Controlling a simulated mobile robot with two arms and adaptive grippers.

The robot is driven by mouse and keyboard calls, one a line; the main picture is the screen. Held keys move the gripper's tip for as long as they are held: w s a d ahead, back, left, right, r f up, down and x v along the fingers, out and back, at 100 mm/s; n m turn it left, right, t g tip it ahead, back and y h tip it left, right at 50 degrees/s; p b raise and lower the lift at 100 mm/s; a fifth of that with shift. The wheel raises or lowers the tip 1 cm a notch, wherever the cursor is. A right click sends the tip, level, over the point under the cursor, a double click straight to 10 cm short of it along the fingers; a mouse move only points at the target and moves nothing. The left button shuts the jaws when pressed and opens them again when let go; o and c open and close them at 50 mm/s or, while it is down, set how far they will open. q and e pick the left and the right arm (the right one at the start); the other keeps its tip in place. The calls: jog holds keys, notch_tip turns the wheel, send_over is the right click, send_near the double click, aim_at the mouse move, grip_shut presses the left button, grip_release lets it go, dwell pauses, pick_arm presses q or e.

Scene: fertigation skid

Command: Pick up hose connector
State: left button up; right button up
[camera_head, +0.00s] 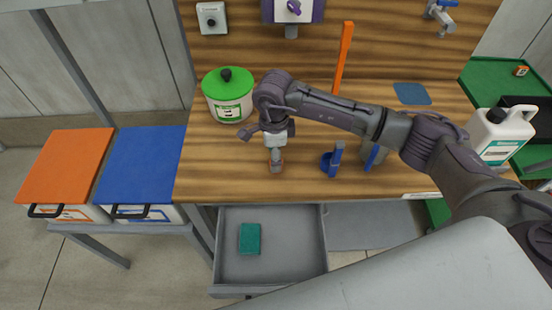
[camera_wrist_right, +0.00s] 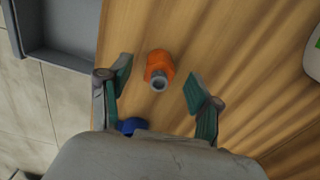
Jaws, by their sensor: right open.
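The hose connector (camera_wrist_right: 159,66) is orange with a grey round end, on the wooden worktop in the right wrist view. It lies between the green-padded fingers of my right gripper (camera_wrist_right: 158,80), with clear space on both sides. The fingers are spread and hold nothing. In the head view my right arm reaches in from the right, and its gripper (camera_head: 276,162) points down over the worktop near its front edge. I cannot make out the connector there; the gripper seems to cover it. My left gripper is not in view.
Blue holders (camera_head: 332,162) stand on the worktop (camera_head: 218,172) right of the gripper. A green-lidded tub (camera_head: 229,108) stands behind left. An open grey drawer (camera_head: 290,270) below the front edge holds a green sponge (camera_head: 250,239). A white canister (camera_head: 497,138) is at right.

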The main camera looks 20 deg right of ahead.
jog(key=shift+f, duration=1.25)
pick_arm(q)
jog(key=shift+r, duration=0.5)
pick_arm(e)
jog(key=c, duration=1)
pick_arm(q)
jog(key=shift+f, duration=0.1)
pick_arm(e)
jog(key=shift+r, duration=0.15)
